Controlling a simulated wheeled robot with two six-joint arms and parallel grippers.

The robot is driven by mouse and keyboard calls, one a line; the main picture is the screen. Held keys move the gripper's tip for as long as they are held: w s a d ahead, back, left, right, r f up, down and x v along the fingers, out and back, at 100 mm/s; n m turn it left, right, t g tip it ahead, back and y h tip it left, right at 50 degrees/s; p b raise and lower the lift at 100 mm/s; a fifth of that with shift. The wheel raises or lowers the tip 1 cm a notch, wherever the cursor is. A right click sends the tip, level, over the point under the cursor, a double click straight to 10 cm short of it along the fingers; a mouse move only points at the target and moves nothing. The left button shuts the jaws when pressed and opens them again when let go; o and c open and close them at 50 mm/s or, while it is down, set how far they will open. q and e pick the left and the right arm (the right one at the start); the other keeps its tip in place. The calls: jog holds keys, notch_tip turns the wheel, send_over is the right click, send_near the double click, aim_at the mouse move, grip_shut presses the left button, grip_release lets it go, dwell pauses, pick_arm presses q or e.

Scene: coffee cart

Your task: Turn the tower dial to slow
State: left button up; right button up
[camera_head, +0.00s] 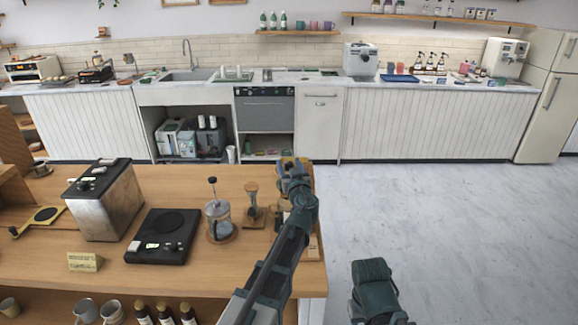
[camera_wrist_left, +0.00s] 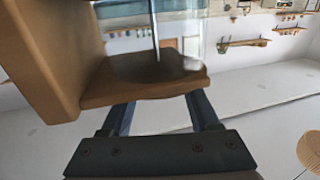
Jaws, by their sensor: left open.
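A wooden stand, which looks like the tower, fills the upper left of the left wrist view, with an upright brown panel (camera_wrist_left: 50,60), a wooden shelf (camera_wrist_left: 140,92) and clear glass (camera_wrist_left: 190,35) above the shelf. I cannot make out the dial or its setting. In the head view my left arm covers most of the stand at the counter's right end. My left gripper (camera_head: 293,168) is there, and its two fingers also show in the wrist view (camera_wrist_left: 160,108). They are apart, just below the shelf; contact cannot be told.
On the wooden counter (camera_head: 60,225), left of my arm, stand a French press (camera_head: 219,220), a small wooden stand (camera_head: 252,207), a black scale-like device (camera_head: 161,238) and a metal box machine (camera_head: 105,203). Open floor (camera_head: 450,220) lies to the right.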

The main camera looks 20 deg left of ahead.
pick_arm(q)
grip_shut()
jog(key=shift+a+h, duration=0.1)
jog(key=shift+h, duration=0.2)
jog(key=shift+s+m+t+h, duration=0.1)
jog(key=shift+m+t+h, duration=0.4)
jog(key=shift+m+h, duration=0.2)
jog(key=m+h, duration=0.2)
jog(key=h, duration=0.2)
jog(key=m+t+h, duration=0.1)
jog(key=m+h, duration=0.2)
jog(key=h, duration=0.1)
jog(key=m+h, duration=0.1)
jog(key=h, duration=0.1)
jog(key=m+g+h, duration=0.1)
jog(key=m+h, duration=0.1)
jog(key=shift+w+h, duration=0.2)
jog(key=shift+h, duration=0.1)
jog(key=shift+m+g+h, duration=0.8)
jog(key=shift+m+h, duration=0.3)
jog(key=shift+h, duration=0.3)
jog(key=shift+s+h, duration=0.1)
jog(key=shift+h, duration=0.2)
